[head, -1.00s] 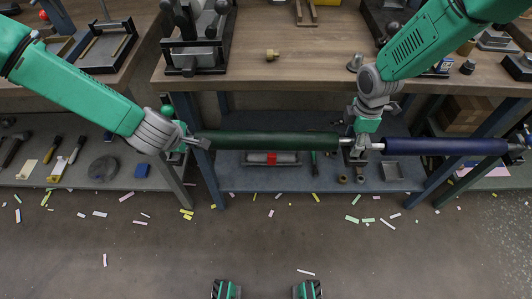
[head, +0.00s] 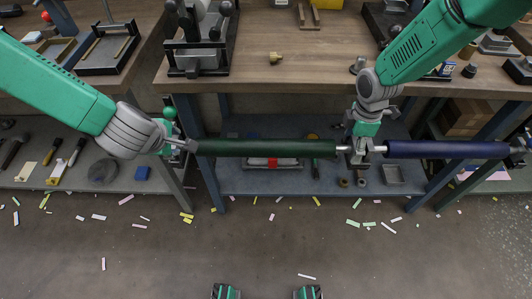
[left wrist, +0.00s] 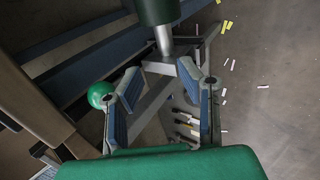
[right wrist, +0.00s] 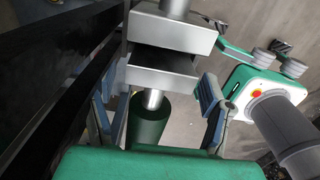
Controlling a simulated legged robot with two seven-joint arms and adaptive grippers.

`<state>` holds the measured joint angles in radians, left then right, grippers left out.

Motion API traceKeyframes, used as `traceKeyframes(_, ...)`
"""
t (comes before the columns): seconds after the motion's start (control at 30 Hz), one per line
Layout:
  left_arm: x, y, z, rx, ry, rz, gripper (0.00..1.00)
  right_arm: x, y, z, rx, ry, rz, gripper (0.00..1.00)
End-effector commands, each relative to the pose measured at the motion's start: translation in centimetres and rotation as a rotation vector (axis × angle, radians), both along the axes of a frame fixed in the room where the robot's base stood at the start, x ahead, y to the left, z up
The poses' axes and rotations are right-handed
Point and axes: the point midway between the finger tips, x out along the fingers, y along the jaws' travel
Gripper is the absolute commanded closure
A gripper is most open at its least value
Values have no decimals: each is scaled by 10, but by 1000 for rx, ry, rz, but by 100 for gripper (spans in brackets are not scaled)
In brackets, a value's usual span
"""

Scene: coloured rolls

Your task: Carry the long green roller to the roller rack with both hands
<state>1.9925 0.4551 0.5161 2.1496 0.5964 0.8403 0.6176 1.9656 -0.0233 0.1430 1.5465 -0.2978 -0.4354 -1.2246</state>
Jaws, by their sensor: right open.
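The long dark green roller (head: 265,149) lies level in front of the workbench, with silver shafts at its ends. My left gripper (head: 183,146) is at its left end. In the left wrist view that gripper (left wrist: 162,90) has its pads apart, with the roller's shaft (left wrist: 164,42) just beyond the fingers. My right gripper (head: 364,146) is at the roller's right end, beside a silver slotted block (right wrist: 170,55). In the right wrist view the gripper (right wrist: 160,105) is open, its fingers either side of the roller's end (right wrist: 148,122). I cannot tell which structure is the rack.
A dark blue roller (head: 445,149) lies in line to the right. The workbench top (head: 310,55) holds a brass fitting (head: 275,57) and a black tool stand (head: 203,50). A lower shelf (head: 290,185) is behind the green roller. The floor in front is open, with scattered paper strips.

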Motion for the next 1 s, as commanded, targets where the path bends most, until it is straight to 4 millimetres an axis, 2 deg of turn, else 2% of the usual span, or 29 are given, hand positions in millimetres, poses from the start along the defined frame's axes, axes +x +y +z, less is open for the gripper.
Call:
traceKeyframes(0.13,-13,1,21,-1,-1,0,68,0,0,0,1,0,0,30)
traceKeyframes(0.33,-22,1,32,-1,1,-1,68,1,-1,2,2,0,0,30)
traceKeyframes(0.47,-23,1,33,-1,1,1,68,1,0,18,2,-2,0,30)
traceKeyframes(0.7,-23,2,33,-2,1,0,68,2,3,58,-2,-1,1,30)
traceKeyframes(0.83,-23,2,32,-2,1,0,68,1,4,70,-2,0,1,30)
traceKeyframes(1.0,-22,2,32,-2,2,0,68,1,4,74,-3,2,1,30)
